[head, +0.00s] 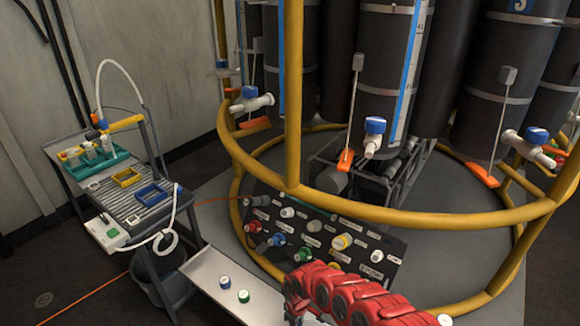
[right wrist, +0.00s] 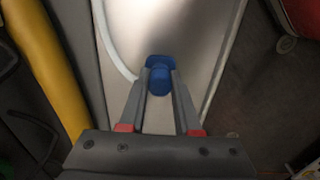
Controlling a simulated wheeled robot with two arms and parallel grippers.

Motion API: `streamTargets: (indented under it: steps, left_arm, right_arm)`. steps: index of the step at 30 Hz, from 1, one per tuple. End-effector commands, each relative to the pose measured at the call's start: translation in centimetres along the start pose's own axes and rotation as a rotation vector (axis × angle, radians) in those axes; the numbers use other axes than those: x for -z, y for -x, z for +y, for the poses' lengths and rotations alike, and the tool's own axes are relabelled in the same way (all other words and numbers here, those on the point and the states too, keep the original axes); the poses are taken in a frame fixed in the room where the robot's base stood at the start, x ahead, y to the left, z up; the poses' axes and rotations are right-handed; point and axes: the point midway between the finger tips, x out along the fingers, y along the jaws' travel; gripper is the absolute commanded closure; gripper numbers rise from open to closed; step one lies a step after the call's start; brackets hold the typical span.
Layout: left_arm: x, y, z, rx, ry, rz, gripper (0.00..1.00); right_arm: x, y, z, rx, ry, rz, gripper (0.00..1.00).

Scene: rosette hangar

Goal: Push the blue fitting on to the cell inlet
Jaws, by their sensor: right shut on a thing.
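In the right wrist view my right gripper (right wrist: 160,86) is shut on a blue fitting (right wrist: 160,78), held between the fingertips over a pale surface. A pale curved line runs up to its left side; I cannot tell if it is a hose joined to it. In the head view my red right arm comes in at the bottom, and its gripper is not clearly visible. White valves with blue caps (head: 374,139) sit low on the black cylinders. A dark panel (head: 390,243) carries several coloured, labelled ports. I cannot tell which part is the cell inlet. My left gripper is out of view.
A yellow tube rail (head: 400,218) rings the cylinders. A grey cart (head: 140,200) with a green tray stands at left. A pale shelf (head: 205,268) beside it bears a blue-topped cap (head: 225,282) and a green one (head: 243,296). An orange cable lies on the floor.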

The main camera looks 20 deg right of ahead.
Motion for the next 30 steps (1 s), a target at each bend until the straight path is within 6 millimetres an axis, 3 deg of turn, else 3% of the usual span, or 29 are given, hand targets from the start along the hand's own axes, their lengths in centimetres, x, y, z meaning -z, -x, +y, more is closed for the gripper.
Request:
streamTargets:
  steps: [30]
  left_arm:
    - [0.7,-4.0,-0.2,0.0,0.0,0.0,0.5]
  right_arm:
    - [0.1,4.2,0.0,-0.001,0.0,0.001,1.0]
